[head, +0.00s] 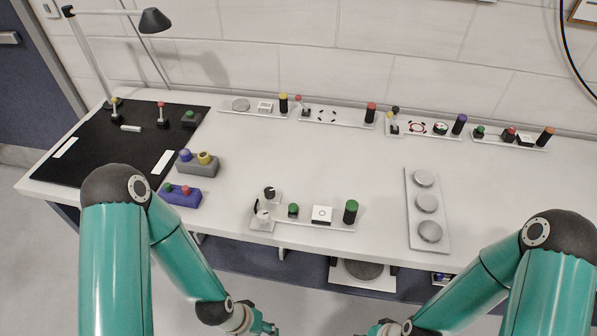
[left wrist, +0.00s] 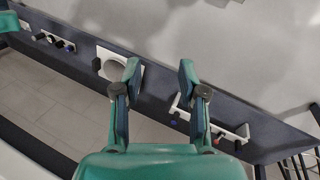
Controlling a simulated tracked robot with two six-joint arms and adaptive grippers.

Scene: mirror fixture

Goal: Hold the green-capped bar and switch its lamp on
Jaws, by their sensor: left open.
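The green-capped bar (head: 335,225) lies near the front edge of the white table in the head view. It carries a dark post with a green cap (head: 351,211) at its right end, a white square switch (head: 321,215), a green button (head: 293,210) and a small stand with black and white knobs (head: 265,205) at its left end. I cannot tell which part is the lamp or whether it is lit. My left gripper (left wrist: 158,78) is open and empty in the left wrist view, below the table's front. My right gripper (head: 376,329) is cut off at the bottom of the head view.
Several similar bars with coloured caps line the back of the table. A plate with three grey discs (head: 410,220) lies to the right. A purple block (head: 180,197) and a grey block (head: 198,166) lie left, by a black mat (head: 95,150). The table's middle is clear.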

